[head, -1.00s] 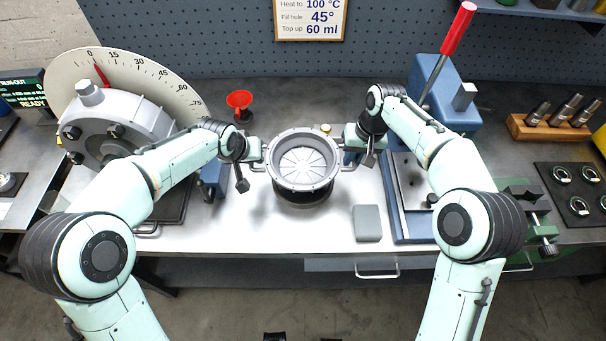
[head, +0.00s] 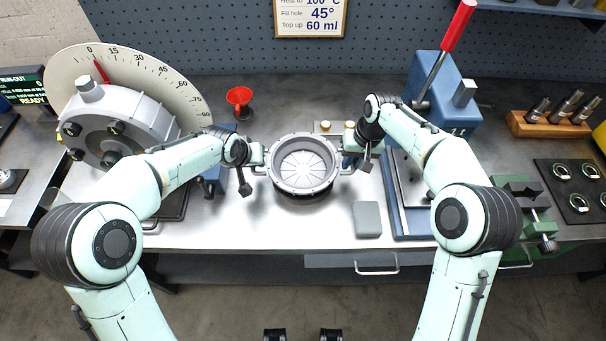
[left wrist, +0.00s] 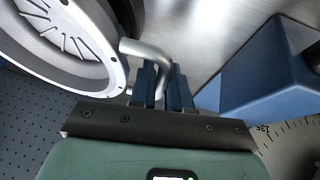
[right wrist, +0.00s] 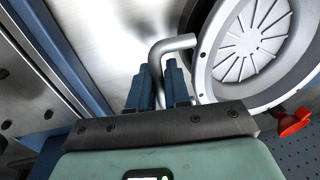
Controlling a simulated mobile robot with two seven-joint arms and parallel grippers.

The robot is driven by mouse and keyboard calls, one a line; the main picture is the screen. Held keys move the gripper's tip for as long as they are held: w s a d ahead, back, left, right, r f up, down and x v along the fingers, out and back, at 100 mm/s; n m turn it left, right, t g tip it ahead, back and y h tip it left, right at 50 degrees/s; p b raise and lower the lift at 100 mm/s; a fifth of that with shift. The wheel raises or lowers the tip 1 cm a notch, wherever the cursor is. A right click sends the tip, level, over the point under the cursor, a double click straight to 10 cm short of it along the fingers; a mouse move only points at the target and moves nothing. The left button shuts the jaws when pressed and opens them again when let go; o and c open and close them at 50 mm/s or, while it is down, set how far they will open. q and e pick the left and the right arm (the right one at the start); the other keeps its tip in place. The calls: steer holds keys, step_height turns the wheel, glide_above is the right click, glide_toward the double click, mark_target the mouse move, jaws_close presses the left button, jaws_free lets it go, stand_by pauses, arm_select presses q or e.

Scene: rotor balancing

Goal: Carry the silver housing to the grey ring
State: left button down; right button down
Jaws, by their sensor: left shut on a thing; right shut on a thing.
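The silver housing (head: 303,168) is a round, open bowl with a flanged rim, ribs on its floor and a handle on each side. It is level over the middle of the bench; its underside is mostly hidden. My left gripper (head: 257,163) is shut on its left handle, shown in the left wrist view as a bent bar (left wrist: 147,52) between the fingers. My right gripper (head: 348,160) is shut on the right handle, a bent bar (right wrist: 170,46) in the right wrist view. I cannot make out the grey ring for certain; a dark round shape shows under the housing.
A blue press (head: 440,90) with a red lever stands at right. A grey block (head: 367,219) lies at front right of the housing.

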arm_select(q)
steer(key=shift+f, duration=0.55)
arm_select(e)
steer(key=shift+a+f, duration=0.1)
steer(key=shift+f, duration=0.5)
arm_select(q)
steer(key=c, duration=1.1)
jaws_free()
arm_select(e)
steer(key=c, duration=1.1)
jaws_free()
steer(key=shift+r, duration=0.15)
arm_select(q)
steer(key=v, duration=1.2)
arm_select(e)
steer(key=r, duration=0.3)
steer(key=d+r, duration=0.1)
steer(key=r, duration=0.3)
steer(key=s+d+r, duration=0.1)
steer(key=r, duration=0.3)
steer(key=shift+d+r, duration=0.15)
steer(key=shift+r, duration=0.1)
arm_select(q)
steer(key=shift+s, duration=0.1)
